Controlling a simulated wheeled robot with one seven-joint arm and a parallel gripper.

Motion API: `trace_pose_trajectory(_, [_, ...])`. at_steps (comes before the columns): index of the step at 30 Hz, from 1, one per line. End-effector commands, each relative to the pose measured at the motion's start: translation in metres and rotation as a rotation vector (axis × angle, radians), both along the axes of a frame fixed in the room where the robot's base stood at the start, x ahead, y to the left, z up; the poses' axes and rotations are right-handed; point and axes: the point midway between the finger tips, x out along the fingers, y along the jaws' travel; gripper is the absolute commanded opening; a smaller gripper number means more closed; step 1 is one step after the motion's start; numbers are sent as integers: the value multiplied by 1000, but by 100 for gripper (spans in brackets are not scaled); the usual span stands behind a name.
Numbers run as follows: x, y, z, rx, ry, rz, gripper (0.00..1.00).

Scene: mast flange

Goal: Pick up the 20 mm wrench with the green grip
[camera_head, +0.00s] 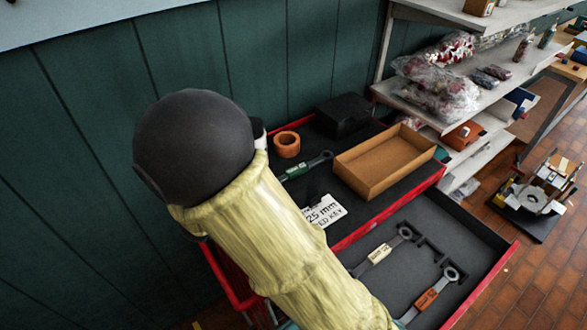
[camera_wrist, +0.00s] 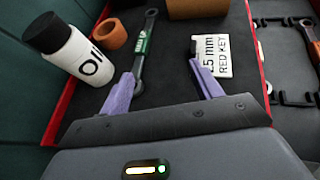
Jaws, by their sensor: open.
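The wrench with the green grip (camera_head: 298,171) lies on the dark top of the red cabinet, partly hidden by my arm in the head view. In the wrist view its green grip (camera_wrist: 143,42) is ahead of my fingers, ring end pointing away. Its near end reaches down beside my left finger; I cannot tell whether they touch. My gripper (camera_wrist: 160,70) is open, with purple fingers spread and nothing held between them. The wrench lies nearer the left finger. The gripper does not show in the head view. The size marking is not readable.
A white oil bottle (camera_wrist: 85,58) and an orange ring (camera_wrist: 112,34) stand left of the wrench. A label card (camera_wrist: 212,56) lies by the right finger. An open cardboard box (camera_head: 383,158) and black box (camera_head: 343,114) stand behind. The open drawer holds cream-grip (camera_head: 378,254) and orange-grip (camera_head: 428,298) wrenches.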

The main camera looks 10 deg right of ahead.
Motion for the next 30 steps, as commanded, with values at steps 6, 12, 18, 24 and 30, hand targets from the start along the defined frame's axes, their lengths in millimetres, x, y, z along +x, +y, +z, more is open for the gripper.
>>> trace_pose_trajectory(6, [10,20,-22,-80,-13,102,64])
trace_pose_trajectory(12, [12,24,-21,-98,-17,123,64])
trace_pose_trajectory(18, [12,24,-21,-96,-17,121,64])
trace_pose_trajectory(24, [21,14,-26,-98,-14,119,64])
trace_pose_trajectory(30, [43,-9,-38,-98,-14,117,64])
